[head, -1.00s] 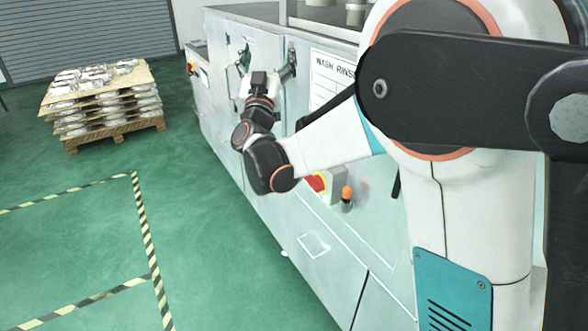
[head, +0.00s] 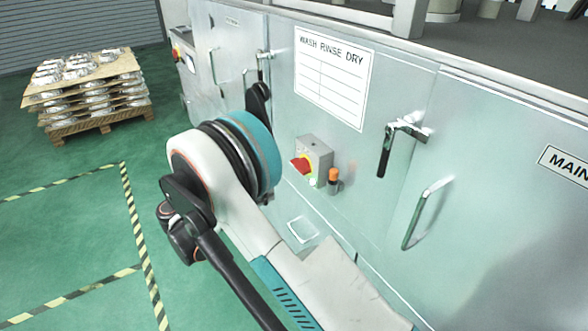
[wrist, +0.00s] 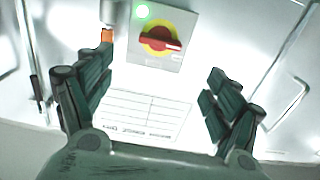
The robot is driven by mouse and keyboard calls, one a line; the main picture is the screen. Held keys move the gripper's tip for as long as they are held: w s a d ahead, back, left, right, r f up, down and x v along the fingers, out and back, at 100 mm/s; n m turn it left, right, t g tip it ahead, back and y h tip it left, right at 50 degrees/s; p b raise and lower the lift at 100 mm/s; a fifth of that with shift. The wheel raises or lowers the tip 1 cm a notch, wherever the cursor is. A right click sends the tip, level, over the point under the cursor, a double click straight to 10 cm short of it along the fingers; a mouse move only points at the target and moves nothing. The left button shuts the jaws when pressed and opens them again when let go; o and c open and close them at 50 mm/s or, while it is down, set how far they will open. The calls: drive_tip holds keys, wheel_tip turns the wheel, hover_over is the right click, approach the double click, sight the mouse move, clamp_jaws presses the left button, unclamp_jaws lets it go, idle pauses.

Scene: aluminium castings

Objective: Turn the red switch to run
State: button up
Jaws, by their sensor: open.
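The red switch (head: 301,166) is a red handle on a yellow disc, set in a grey box (head: 318,150) on the front of the pale machine. In the wrist view the red switch (wrist: 160,40) shows near the top centre, its handle lying across the picture. A green light (wrist: 143,12) glows beside it on the box. My gripper (wrist: 155,95) is open, with empty space between its dark fingers. The switch lies beyond the fingertips, apart from them. In the head view my arm hides the gripper. The position marks on the switch cannot be read.
An orange-topped part (head: 333,175) sticks out beside the switch box; it also shows in the wrist view (wrist: 107,35). A door latch (head: 400,138) and a bar handle (head: 424,210) project to the right. A pallet of castings (head: 90,85) stands far left. The green floor between is clear.

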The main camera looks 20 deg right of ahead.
sight(296, 167)
drive_tip(key=b+x, duration=0.2)
drive_tip(key=x, duration=1)
drive_tip(key=shift+d+b, duration=0.2)
drive_tip(key=shift+b, duration=0.1)
drive_tip(key=c, duration=1.1)
